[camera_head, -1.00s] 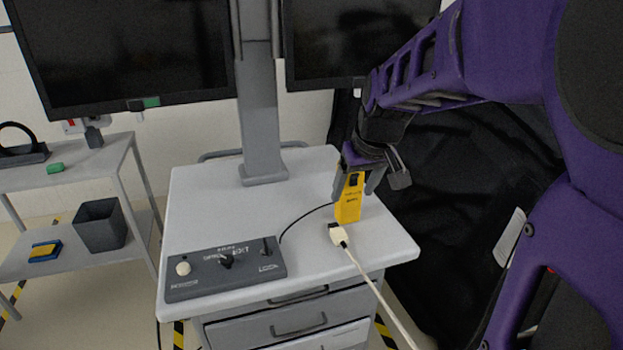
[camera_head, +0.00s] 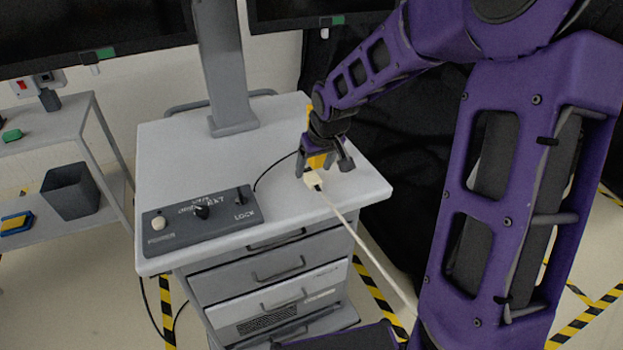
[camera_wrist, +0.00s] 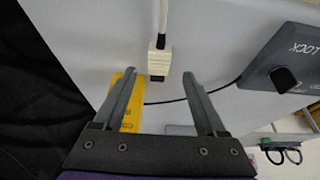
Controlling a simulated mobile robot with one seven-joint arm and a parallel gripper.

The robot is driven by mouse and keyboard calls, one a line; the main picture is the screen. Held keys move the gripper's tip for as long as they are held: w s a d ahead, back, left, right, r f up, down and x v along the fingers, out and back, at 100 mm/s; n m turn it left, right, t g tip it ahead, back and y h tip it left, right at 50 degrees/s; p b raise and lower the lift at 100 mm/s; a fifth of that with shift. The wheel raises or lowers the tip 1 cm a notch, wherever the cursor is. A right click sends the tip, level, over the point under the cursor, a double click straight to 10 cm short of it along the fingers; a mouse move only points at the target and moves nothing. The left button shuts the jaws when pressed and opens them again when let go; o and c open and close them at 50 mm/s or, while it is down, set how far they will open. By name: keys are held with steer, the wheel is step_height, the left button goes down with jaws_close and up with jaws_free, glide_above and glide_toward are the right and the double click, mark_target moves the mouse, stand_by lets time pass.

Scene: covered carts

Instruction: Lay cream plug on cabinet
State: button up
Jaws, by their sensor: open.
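The cream plug (camera_head: 313,181) lies on the white top of the drawer cabinet (camera_head: 165,150), near its right front edge. Its cream cable runs down over the front edge. In the wrist view the plug (camera_wrist: 159,60) shows just ahead of the gap between the fingertips, its dark end facing my gripper (camera_wrist: 158,80). My gripper (camera_head: 322,168) is open, with nothing between its fingers, right behind the plug in the head view. A yellow device (camera_wrist: 128,100) lies under or beside one finger; it is mostly hidden in the head view.
A grey control box (camera_head: 200,220) with knobs sits at the cabinet's left front; its thin black cable curves across the top. A grey monitor post (camera_head: 224,70) stands at the back. A side cart with a dark bin (camera_head: 70,190) is at left. The middle of the top is clear.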

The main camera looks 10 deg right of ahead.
mark_target(312, 176)
steer(key=x, duration=0.3)
steer(key=shift+w+d+f+b, duration=0.1)
steer(key=shift+w+f+b, duration=0.1)
steer(key=shift+b, duration=0.1)
jaws_close()
